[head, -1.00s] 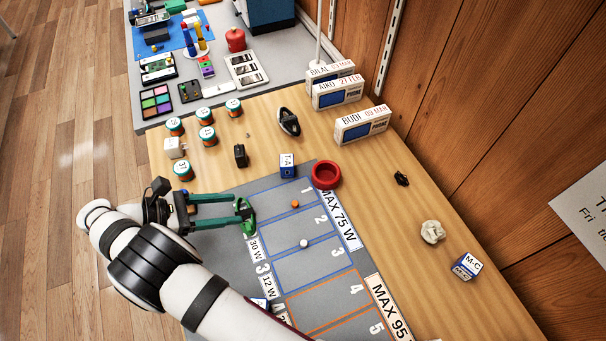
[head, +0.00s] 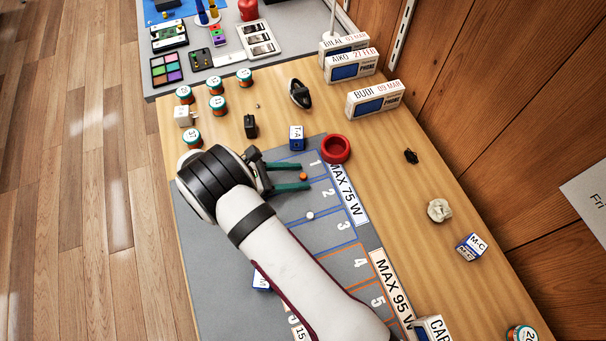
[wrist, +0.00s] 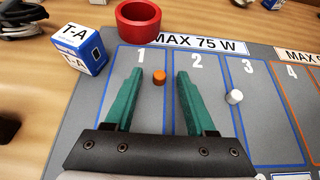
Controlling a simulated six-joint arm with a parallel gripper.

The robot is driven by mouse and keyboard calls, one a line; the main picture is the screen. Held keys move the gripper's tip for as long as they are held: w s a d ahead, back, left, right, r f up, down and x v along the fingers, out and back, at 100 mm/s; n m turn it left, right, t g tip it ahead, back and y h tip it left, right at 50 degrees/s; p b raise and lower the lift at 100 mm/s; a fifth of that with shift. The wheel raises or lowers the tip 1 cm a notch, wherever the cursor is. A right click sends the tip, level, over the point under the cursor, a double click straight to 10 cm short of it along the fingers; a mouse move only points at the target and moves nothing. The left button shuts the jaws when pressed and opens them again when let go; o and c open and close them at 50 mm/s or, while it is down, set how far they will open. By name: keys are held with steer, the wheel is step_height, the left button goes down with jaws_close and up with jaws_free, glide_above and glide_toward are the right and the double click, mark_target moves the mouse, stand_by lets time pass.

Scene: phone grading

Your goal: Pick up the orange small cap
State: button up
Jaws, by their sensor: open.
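The small orange cap (head: 303,176) lies on the grey mat (head: 192,255) in the slot marked 1. My gripper (head: 308,170) has green fingers, is open and empty, and points at the cap from the left. In the wrist view its two fingers (wrist: 159,72) stand wide apart on either side of the cap's line.
Labelled jars, a black charger (head: 251,126) and phone boxes stand farther back.

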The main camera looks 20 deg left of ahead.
jaws_close()
stand_by(0.6)
